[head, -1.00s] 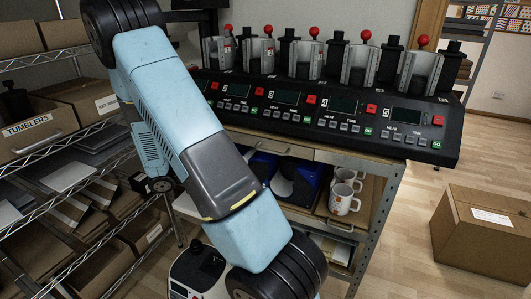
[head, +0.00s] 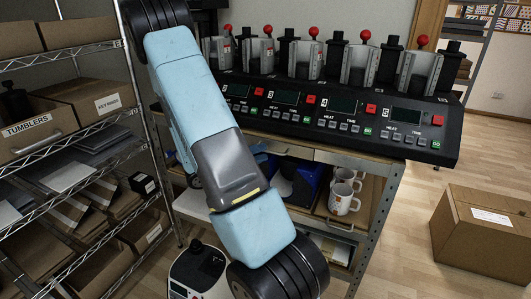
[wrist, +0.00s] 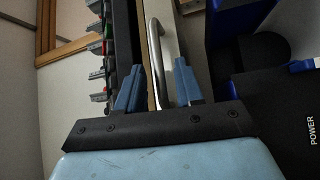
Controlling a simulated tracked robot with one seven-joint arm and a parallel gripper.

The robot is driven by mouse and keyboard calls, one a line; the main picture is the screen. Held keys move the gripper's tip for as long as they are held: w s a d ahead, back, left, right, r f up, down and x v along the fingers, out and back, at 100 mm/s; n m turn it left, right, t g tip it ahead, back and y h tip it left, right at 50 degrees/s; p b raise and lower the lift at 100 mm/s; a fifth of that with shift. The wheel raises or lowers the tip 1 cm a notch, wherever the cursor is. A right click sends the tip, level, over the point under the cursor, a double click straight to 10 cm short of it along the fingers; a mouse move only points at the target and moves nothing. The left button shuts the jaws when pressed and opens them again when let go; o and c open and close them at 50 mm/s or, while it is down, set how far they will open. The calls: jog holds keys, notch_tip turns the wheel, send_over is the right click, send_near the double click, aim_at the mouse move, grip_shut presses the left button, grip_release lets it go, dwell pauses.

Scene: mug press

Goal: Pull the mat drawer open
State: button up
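In the wrist view my gripper (wrist: 158,84) is open, its two blue fingers apart. A curved metal bar handle (wrist: 155,45) runs down between the fingers; I cannot tell whether either finger touches it. A pale drawer front (wrist: 191,45) runs beside the handle. In the head view a drawer front (head: 340,160) and a metal handle (head: 273,150) show under the bench top, and the drawer looks shut.
A row of mug presses with a black control panel (head: 330,115) stands on the bench. White mugs (head: 343,198) and a blue-black machine (head: 297,180) sit on the shelf below. A wire rack (head: 75,160) stands left, a cardboard box (head: 490,235) on the floor right.

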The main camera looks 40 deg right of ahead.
jog(key=shift+x, duration=1.4)
jog(key=shift+a, duration=0.1)
grip_shut()
